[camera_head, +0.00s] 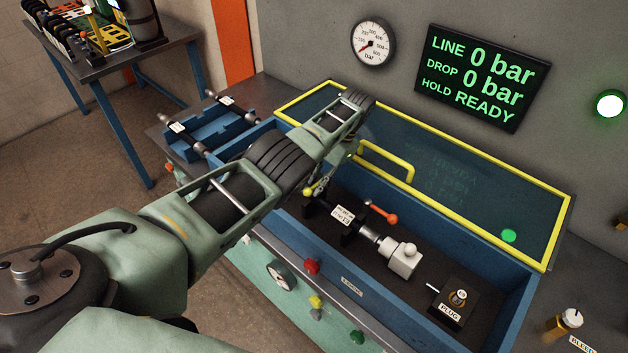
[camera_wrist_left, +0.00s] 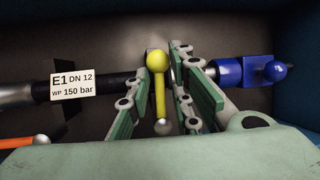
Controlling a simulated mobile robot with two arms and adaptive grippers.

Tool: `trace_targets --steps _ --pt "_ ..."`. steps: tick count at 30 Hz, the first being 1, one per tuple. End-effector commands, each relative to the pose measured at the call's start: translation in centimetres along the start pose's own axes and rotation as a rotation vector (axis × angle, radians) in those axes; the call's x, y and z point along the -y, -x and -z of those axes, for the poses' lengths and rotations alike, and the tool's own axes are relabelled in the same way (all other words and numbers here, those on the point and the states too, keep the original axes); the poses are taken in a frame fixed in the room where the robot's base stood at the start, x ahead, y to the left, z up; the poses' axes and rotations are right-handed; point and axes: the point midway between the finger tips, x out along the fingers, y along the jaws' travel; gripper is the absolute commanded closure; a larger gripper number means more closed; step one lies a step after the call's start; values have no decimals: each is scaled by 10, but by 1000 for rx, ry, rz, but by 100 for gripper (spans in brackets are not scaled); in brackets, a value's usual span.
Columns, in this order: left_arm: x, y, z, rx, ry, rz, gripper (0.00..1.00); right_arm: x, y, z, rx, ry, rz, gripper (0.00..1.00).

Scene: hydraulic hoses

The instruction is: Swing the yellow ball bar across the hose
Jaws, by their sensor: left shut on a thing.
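The yellow ball bar (camera_wrist_left: 158,85) stands between the fingers of my left gripper (camera_wrist_left: 163,80) in the left wrist view, its round ball end toward the hose. My left gripper is shut on it. In the head view the yellow ball (camera_head: 309,191) shows just below my left gripper (camera_head: 320,178), whose fingers are partly hidden by the arm. The black hose (camera_wrist_left: 112,79) bears an "E1 DN 12, WP 150 bar" tag and lies inside the blue trough. The ball overlaps the hose in the wrist view; I cannot tell whether they touch. My right gripper is not in view.
A clear lid with a yellow frame (camera_head: 480,228) and handle stands behind the trough (camera_head: 519,306). An orange-handled lever (camera_head: 381,212), a white block (camera_head: 404,259) and a plug fitting (camera_head: 458,298) sit inside. A blue fitting (camera_wrist_left: 243,71) is right of my fingers. The display reads 0 bar, READY.

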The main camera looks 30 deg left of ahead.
Motion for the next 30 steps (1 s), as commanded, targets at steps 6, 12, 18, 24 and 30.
trace_targets --steps 6,12,18,24,30 --pt "0 4 2 -9 -1 1 77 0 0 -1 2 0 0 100" --pt "0 2 1 -6 -2 0 68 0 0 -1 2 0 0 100" --pt "0 1 1 -3 -2 0 68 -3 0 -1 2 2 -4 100" --pt "0 0 1 -3 -4 1 68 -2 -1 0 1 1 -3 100" --pt "11 -3 7 -17 -60 28 68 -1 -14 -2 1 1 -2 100"
